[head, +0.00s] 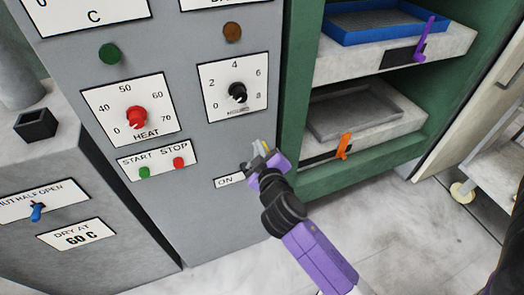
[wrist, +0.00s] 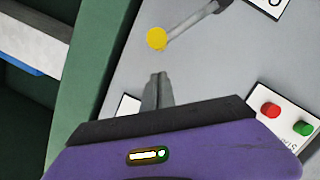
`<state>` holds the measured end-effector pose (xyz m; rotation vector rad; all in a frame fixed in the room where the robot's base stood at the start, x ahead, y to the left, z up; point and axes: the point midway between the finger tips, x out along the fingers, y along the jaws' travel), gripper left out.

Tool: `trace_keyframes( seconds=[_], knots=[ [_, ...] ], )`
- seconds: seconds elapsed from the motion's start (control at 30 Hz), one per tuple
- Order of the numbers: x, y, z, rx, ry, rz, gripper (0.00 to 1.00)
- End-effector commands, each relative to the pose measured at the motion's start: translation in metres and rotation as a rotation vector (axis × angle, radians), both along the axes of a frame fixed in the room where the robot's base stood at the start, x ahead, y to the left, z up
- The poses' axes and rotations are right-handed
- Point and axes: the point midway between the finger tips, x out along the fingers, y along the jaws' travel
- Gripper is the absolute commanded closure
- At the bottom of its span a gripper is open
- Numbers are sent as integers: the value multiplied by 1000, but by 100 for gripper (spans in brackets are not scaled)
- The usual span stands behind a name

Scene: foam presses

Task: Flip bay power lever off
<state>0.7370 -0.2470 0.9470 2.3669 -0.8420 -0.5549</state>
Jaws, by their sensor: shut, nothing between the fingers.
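The lever shows in the wrist view as a grey rod (wrist: 192,23) with a round yellow knob (wrist: 157,38) at its end, against the grey cabinet face. My gripper (wrist: 157,78) is shut and empty, its fingertips a little below the knob in that picture, with a visible gap. In the head view my gripper (head: 256,157) is in front of the cabinet's lower right edge, beside a label (head: 228,181) reading "ON". It hides most of the lever there. I cannot tell the lever's exact position from the head view.
The START/STOP panel (head: 158,161) with green and red buttons is just left of my gripper. The red HEAT knob (head: 136,117) and a black knob (head: 237,92) are above. A green rack (head: 292,100) with trays stands close on the right.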

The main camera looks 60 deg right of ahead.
Motion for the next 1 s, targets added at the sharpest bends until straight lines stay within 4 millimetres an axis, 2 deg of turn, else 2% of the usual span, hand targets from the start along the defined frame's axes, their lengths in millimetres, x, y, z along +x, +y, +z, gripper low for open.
trace_keyframes(
  seconds=[0.03,0.1,0.53,0.7,1.0],
  knots=[
    [5,0,15,-1,-3,2,100],
    [-6,9,6,-1,1,5,100],
    [-59,59,23,-1,-3,7,100],
    [-67,66,28,-1,-4,6,100],
    [-68,67,29,-1,-4,6,100]
  ],
)
